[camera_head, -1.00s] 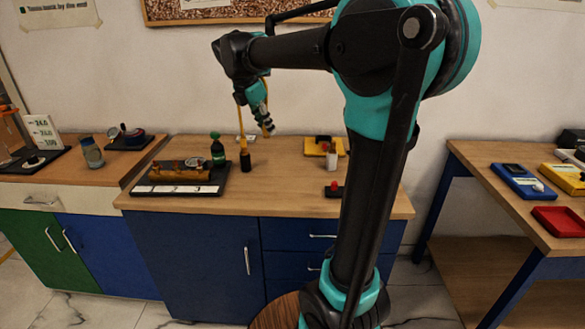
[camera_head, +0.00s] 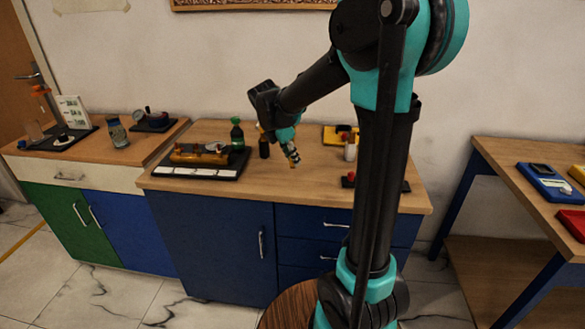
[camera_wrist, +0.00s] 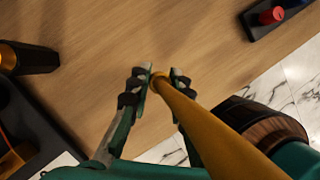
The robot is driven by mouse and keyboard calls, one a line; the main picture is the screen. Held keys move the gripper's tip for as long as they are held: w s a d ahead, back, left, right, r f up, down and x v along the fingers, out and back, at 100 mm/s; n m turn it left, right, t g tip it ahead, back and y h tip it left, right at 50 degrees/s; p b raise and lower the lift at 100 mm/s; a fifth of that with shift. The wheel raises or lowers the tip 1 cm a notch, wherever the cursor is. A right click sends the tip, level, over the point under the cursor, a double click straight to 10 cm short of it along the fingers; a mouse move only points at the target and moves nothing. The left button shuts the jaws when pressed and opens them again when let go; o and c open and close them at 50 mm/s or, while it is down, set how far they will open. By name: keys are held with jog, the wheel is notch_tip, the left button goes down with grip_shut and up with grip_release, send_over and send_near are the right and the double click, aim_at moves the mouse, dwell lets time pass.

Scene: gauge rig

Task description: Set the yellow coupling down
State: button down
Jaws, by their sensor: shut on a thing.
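My gripper (camera_head: 291,152) is over the middle of the wooden worktop. In the wrist view its two fingers (camera_wrist: 154,84) are shut on the end of the yellow coupling (camera_wrist: 163,86). From there a long yellow tube-like length (camera_wrist: 215,135) runs to the lower right of the wrist view. In the head view only a small yellow end of the coupling (camera_head: 293,164) shows below the fingertips. It is over bare wood; I cannot tell whether it touches the top.
A black tray (camera_head: 222,176) with a brass-coloured rig (camera_head: 199,153) is left of my gripper. A red-knobbed black block (camera_wrist: 271,16) lies to the right. Bare wood surrounds the coupling.

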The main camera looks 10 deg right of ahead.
jog(key=shift+f, duration=1.95)
jog(key=shift+f, duration=0.15)
jog(key=c, duration=1.4)
grip_release()
jog(key=v, duration=1.2)
jog(key=shift+s, duration=0.1)
